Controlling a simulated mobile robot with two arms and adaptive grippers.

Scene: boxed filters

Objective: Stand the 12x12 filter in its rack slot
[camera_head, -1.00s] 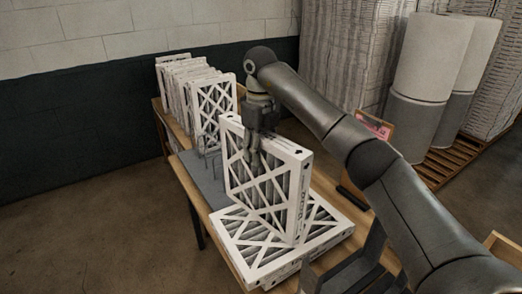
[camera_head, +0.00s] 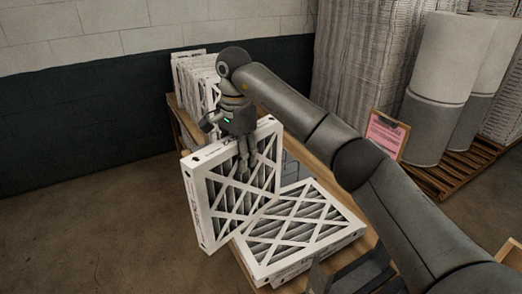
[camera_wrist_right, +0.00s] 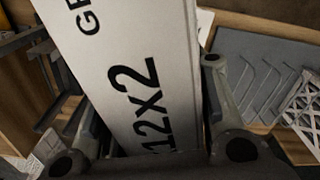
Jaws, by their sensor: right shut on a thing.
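My right gripper (camera_head: 243,172) is shut on the top edge of a white-framed filter (camera_head: 202,215) with white cross bars over grey pleats. It holds the filter upright, at the left of a flat filter stack (camera_head: 325,247) in the head view. In the right wrist view the fingers (camera_wrist_right: 150,112) straddle the filter's white edge (camera_wrist_right: 118,60), which is printed "12x2". A grey rack base with bent wire dividers (camera_wrist_right: 262,75) lies to the right there. In the head view the held filter and arm hide most of the rack. My left gripper is not in view.
Several upright filters (camera_head: 186,72) stand in a row at the table's far end. A pink clipboard (camera_head: 386,134) is right of the table. Tall rolls (camera_head: 447,70) stand on a wooden pallet (camera_head: 455,172). Open floor lies left of the table.

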